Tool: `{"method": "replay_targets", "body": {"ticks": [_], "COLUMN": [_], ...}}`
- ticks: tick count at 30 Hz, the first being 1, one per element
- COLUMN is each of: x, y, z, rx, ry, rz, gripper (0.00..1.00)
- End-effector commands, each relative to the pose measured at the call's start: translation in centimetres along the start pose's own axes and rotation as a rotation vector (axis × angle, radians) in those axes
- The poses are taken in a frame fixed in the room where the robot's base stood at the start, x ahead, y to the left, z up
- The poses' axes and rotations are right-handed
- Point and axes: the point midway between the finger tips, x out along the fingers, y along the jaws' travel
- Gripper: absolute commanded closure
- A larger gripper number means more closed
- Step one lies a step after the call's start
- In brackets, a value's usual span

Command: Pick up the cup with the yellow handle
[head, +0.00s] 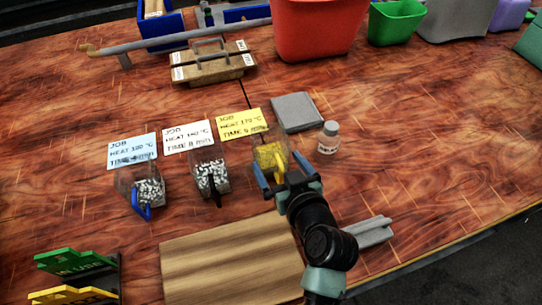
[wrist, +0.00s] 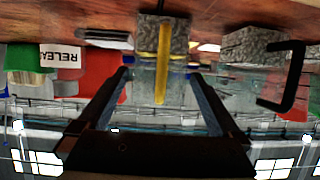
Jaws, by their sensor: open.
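The clear cup with the yellow handle (head: 268,154) stands on the wooden table, below the yellow job card (head: 241,124). In the wrist view the cup (wrist: 150,42) holds speckled grey pellets, and its yellow handle (wrist: 162,66) points toward me. My gripper (head: 279,163) is open, its fingers on either side of the handle at the cup's near side. In the wrist view my open gripper (wrist: 161,76) has the handle between its two fingers, with space on both sides. Part of the cup's base is hidden by my gripper in the head view.
A cup with a black handle (head: 210,174) and one with a blue handle (head: 146,190) stand to the left. A small lidded bottle (head: 328,138) and a grey pad (head: 296,112) are to the right. A wooden board (head: 230,262) lies in front.

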Motion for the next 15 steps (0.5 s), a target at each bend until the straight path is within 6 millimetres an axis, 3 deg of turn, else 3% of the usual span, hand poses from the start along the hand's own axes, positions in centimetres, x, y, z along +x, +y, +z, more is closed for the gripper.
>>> {"method": "replay_targets", "body": {"ticks": [9, 15], "x": [3.9, 5.1], "y": [-0.1, -0.1], "z": [-0.3, -0.2], "rx": [0.0, 0.0], "ry": [0.001, 0.0], "rz": [0.0, 0.002], "gripper": [0.0, 0.0]}}
